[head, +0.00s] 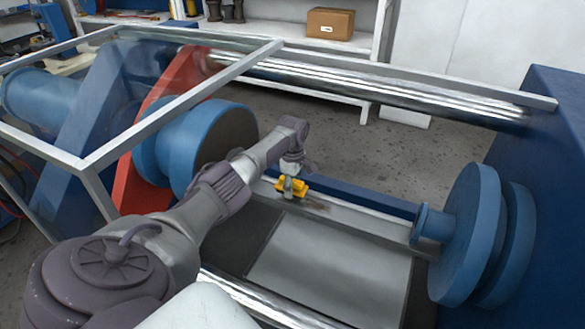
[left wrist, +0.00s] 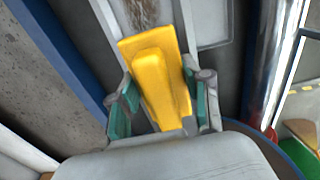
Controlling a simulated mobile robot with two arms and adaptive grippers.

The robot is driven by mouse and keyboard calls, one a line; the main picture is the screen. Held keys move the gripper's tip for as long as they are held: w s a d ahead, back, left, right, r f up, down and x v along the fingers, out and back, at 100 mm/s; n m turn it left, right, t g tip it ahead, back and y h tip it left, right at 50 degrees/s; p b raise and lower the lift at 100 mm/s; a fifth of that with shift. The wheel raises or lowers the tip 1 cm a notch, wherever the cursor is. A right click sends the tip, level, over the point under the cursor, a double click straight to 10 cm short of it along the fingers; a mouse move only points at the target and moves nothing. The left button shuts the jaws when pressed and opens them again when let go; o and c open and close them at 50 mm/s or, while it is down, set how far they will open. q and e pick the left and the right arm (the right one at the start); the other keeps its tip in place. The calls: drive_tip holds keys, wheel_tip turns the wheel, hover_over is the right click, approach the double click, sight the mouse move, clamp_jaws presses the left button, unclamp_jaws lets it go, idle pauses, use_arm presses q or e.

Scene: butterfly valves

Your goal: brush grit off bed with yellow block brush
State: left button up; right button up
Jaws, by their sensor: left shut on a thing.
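My left gripper (head: 291,190) reaches in from the left over the far side of the machine's grey bed (head: 330,268). It is shut on the yellow block brush (head: 301,184). In the left wrist view the brush (left wrist: 158,80) sits between the two green-padded fingers (left wrist: 160,108), its far end pointing up the picture. A brown patch of grit (left wrist: 141,12) lies on a pale grey surface just beyond the brush tip. It shows faintly in the head view (head: 318,205), just right of the brush. Whether the brush touches the surface is unclear. My right gripper is out of view.
A blue round flange (head: 468,235) stands at the right end of the bed and a blue drum (head: 205,150) at the left. Polished bars (head: 370,80) run along the back, and a grey frame (head: 180,110) crosses the upper left.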

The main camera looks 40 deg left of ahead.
use_arm(q)
drive_tip(key=shift+f, duration=0.3)
drive_tip(key=shift+p, duration=0.3)
idle(0.3)
idle(0.8)
drive_tip(key=shift+f+b, duration=0.45)
drive_tip(key=shift+f, duration=0.15)
idle(0.4)
drive_tip(key=shift+d, duration=0.1)
